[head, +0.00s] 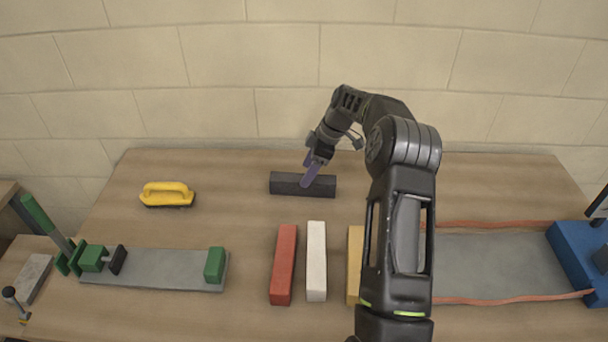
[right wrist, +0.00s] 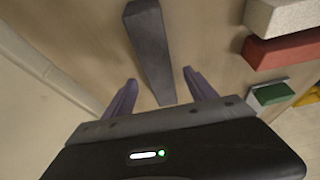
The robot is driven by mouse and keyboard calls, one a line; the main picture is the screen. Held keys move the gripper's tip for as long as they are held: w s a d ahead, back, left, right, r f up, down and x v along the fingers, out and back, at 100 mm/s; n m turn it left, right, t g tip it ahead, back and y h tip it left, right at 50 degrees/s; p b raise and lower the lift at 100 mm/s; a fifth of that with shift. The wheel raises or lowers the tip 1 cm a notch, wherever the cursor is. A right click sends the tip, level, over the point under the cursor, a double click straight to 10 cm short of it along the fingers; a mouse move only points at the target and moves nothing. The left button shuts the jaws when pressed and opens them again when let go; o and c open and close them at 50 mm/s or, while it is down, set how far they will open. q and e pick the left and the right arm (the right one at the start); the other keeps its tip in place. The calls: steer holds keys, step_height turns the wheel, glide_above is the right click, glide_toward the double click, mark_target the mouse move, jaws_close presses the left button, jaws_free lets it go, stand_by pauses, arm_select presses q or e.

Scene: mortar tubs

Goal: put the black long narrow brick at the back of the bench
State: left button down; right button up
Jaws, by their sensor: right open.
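The black long narrow brick (head: 288,184) lies flat near the back of the bench, its length running left to right in the head view. In the right wrist view the brick (right wrist: 150,45) looks dark grey, and its near end shows between my fingers. My right gripper (head: 311,172) is open at the brick, with a purple finger overlapping its middle in the head view. In the right wrist view the open gripper (right wrist: 160,78) has one finger on each side of the brick. I cannot tell whether they touch it. My left gripper is not in view.
A red brick (head: 284,265), a white brick (head: 316,262) and a partly hidden yellow brick (head: 354,265) lie in front. A yellow-handled float (head: 167,194) is at back left. A green clamp fixture (head: 150,268) and blue vise (head: 580,262) flank them. The wall (head: 220,60) stands behind the bench.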

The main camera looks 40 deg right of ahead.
steer(key=shift+p+v, duration=0.45)
steer(key=shift+v, duration=1.4)
